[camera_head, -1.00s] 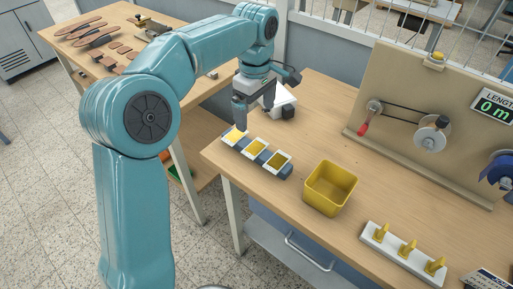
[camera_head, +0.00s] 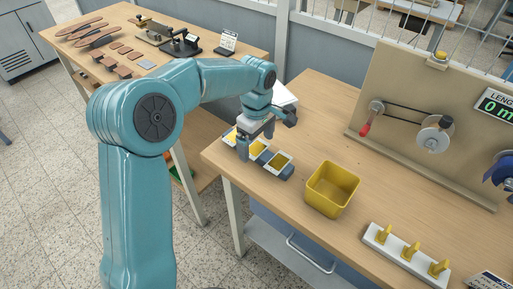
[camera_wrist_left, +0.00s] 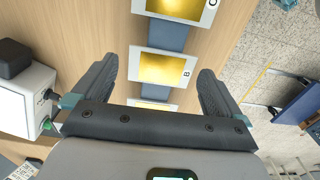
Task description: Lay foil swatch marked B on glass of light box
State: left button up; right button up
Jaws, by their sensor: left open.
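The foil swatch marked B (camera_wrist_left: 165,68) is a gold sheet with a white border, on the middle of a blue-grey holder (camera_wrist_left: 168,37). It also shows in the head view (camera_head: 258,148), partly covered by my gripper. My left gripper (camera_head: 256,142) is open over the holder. In the left wrist view its fingers (camera_wrist_left: 158,72) stand on either side of swatch B, with nothing held. A white box (camera_wrist_left: 22,108), possibly the light box, shows at left in the wrist view and behind my wrist in the head view (camera_head: 285,97); its glass is not clearly visible. My right gripper is not in view.
Swatch C (camera_wrist_left: 182,8) and a third swatch (camera_wrist_left: 155,105) lie on either side of B. A black block (camera_wrist_left: 13,57) is by the white box. A yellow bin (camera_head: 331,190) and a white rack with yellow pegs (camera_head: 405,256) stand to the right.

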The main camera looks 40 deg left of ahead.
pick_arm(q)
jog(key=shift+s, duration=0.15)
jog(key=shift+f, duration=0.2)
jog(key=shift+c, duration=0.3)
jog(key=c, duration=0.9)
